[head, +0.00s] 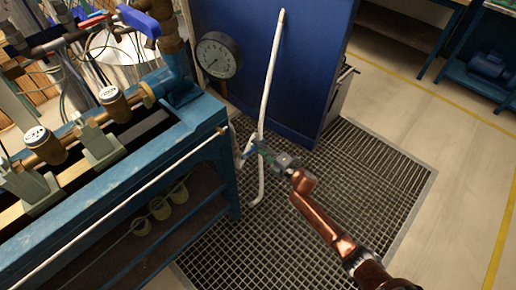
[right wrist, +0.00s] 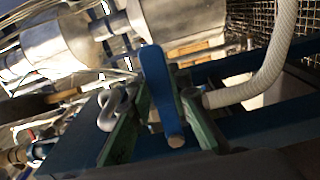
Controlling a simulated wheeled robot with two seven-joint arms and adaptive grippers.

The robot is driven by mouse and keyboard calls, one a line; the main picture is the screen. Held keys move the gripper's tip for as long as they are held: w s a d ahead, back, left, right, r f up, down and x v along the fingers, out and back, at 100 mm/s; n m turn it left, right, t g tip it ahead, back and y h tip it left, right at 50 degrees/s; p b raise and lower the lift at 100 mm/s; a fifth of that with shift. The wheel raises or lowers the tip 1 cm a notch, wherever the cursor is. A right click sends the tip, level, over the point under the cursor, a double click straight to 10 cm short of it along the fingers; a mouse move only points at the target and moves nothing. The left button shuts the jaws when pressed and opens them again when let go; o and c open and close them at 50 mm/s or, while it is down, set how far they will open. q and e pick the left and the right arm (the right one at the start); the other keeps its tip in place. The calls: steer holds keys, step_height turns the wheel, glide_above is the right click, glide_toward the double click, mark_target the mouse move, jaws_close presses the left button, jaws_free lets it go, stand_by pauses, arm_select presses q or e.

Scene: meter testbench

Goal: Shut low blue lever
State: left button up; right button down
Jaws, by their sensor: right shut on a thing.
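The low blue lever (right wrist: 157,85) shows in the right wrist view as a flat blue handle with a rounded end, between the two green fingers of my right gripper (right wrist: 160,115). The fingers are closed on its sides. In the head view my right gripper (head: 262,150) is at the right end of the bench, beside the white hose and low over the floor grate. The low lever is mostly hidden there by the gripper. My left gripper is not in view.
A blue bench (head: 205,150) with meters stands at left. Another blue lever (head: 140,20) sits higher on the pipework. A round gauge (head: 217,55), a white hose (head: 270,75) and a blue cabinet (head: 315,60) are behind my gripper. The floor grate (head: 370,180) is clear at right.

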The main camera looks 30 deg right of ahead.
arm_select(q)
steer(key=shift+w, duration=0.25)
arm_select(e)
steer(key=shift+r+n, duration=0.1)
steer(key=shift+n, duration=0.2)
steer(key=c, duration=1.8)
jaws_free()
steer(key=shift+r, duration=0.1)
steer(key=shift+o, duration=0.2)
steer(key=v, duration=1.2)
